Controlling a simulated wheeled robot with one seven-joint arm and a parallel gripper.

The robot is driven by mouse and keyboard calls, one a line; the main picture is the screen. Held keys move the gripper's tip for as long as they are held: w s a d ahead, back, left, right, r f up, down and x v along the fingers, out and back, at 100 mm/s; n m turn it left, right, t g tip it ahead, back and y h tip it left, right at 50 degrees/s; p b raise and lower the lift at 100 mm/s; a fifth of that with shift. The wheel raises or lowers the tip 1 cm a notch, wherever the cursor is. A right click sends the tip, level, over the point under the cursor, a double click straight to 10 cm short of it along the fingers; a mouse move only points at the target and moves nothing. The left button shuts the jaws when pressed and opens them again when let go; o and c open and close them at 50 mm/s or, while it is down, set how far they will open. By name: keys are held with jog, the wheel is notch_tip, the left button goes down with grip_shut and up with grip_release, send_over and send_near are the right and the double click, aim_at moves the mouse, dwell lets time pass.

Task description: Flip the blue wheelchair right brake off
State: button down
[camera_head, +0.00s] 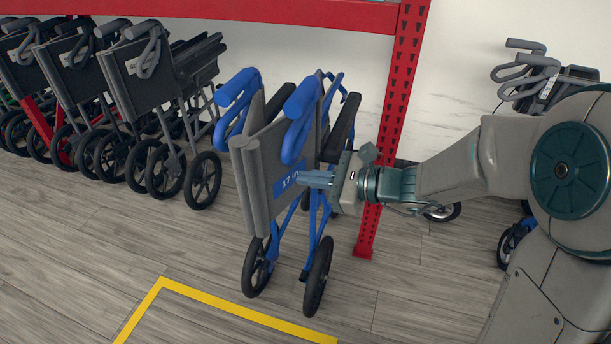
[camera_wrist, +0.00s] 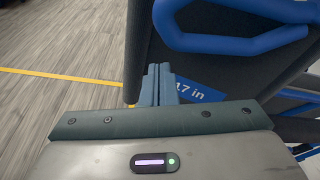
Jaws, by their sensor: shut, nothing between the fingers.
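The blue wheelchair (camera_head: 263,172) stands folded in the middle of the head view, with blue push handles, a grey back and a blue "17 in" label. My gripper (camera_head: 305,178) is shut and empty, its fingers in front of the wheelchair's back beside the label in the picture. In the wrist view my gripper (camera_wrist: 157,80) has its fingers together against the dark back of the wheelchair (camera_wrist: 215,65); whether they touch it I cannot tell. A blue handle (camera_wrist: 235,40) shows above the fingers. I cannot make out the right brake in either view.
A row of grey folded wheelchairs (camera_head: 150,90) stands at the left. A red rack post (camera_head: 395,110) rises behind the blue wheelchair. More wheelchairs (camera_head: 535,75) are partly hidden behind my arm at the right. Yellow floor tape (camera_head: 235,312) marks mostly clear floor in front.

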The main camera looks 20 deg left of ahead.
jog(key=w+f+p+v, duration=0.1)
jog(key=p+v, duration=0.1)
jog(key=v, duration=0.8)
jog(key=shift+s+d+p, duration=0.3)
jog(key=shift+s+d, duration=0.05)
